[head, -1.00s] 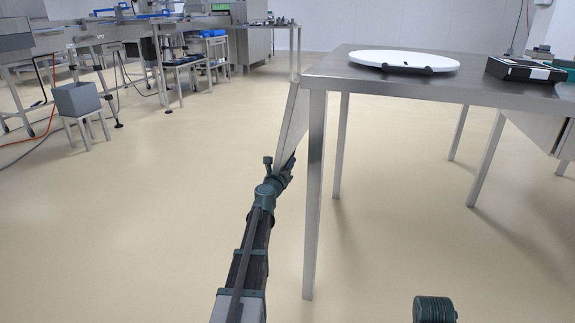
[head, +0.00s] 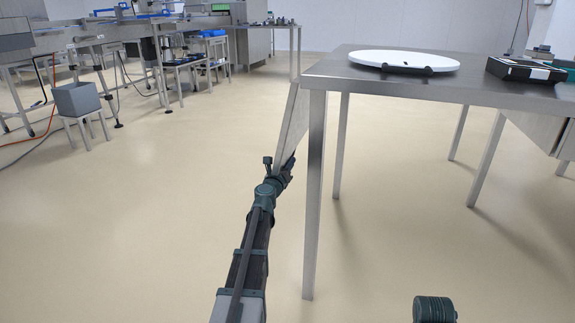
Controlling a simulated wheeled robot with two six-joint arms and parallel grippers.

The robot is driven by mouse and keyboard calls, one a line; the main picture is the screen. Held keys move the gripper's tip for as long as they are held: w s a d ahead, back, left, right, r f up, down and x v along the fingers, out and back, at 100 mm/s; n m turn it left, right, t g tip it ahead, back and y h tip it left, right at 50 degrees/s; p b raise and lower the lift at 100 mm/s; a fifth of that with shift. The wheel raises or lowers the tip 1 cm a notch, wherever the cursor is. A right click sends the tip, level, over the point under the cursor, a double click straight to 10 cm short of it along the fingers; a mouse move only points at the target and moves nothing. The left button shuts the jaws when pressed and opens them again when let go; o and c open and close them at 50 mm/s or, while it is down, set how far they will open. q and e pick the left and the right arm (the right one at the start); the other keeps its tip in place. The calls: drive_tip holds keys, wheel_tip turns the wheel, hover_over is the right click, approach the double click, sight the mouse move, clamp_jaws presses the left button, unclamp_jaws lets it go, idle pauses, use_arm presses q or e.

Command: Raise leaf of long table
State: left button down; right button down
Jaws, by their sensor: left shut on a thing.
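The long steel table (head: 470,88) stands at the right, with its near left leg (head: 315,200) close in front of me. Its leaf (head: 292,125) hangs down from the table's left edge as a narrow, steeply sloping grey panel. My left gripper (head: 287,172) is at the leaf's lower end and is shut on it. The fingertips are partly hidden by the wrist and the leaf. My right gripper does not show; only a dark green rounded part, which may be mine, is at the bottom right.
A white round disc (head: 403,60) on a dark holder and a black box (head: 530,70) lie on the tabletop. A grey bin (head: 76,98) on a stool stands at the left, before a conveyor line (head: 110,30). The floor left of the table is clear.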

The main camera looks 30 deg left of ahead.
use_arm(q)
drive_tip(key=shift+s+a, duration=0.1)
drive_tip(key=shift+a, duration=0.05)
drive_tip(key=s+a+r+m+p, duration=0.2)
drive_tip(key=a+r+m+p, duration=0.2)
drive_tip(key=a+r+p, duration=0.4)
drive_tip(key=s+a+r+m+p, duration=0.2)
drive_tip(key=a+r+m+p, duration=0.3)
drive_tip(key=a, duration=0.5)
drive_tip(key=a+r+m+p, duration=0.2)
drive_tip(key=a+r+p, duration=0.1)
drive_tip(key=r+p, duration=0.7)
drive_tip(key=s+a+r+m+p, duration=0.1)
drive_tip(key=a+r+m+p, duration=0.2)
drive_tip(key=r+p, duration=0.8)
drive_tip(key=shift+s+a+r+p, duration=0.2)
drive_tip(key=shift+r+p, duration=0.05)
drive_tip(key=shift+p, duration=0.25)
drive_tip(key=shift+a+r, duration=0.1)
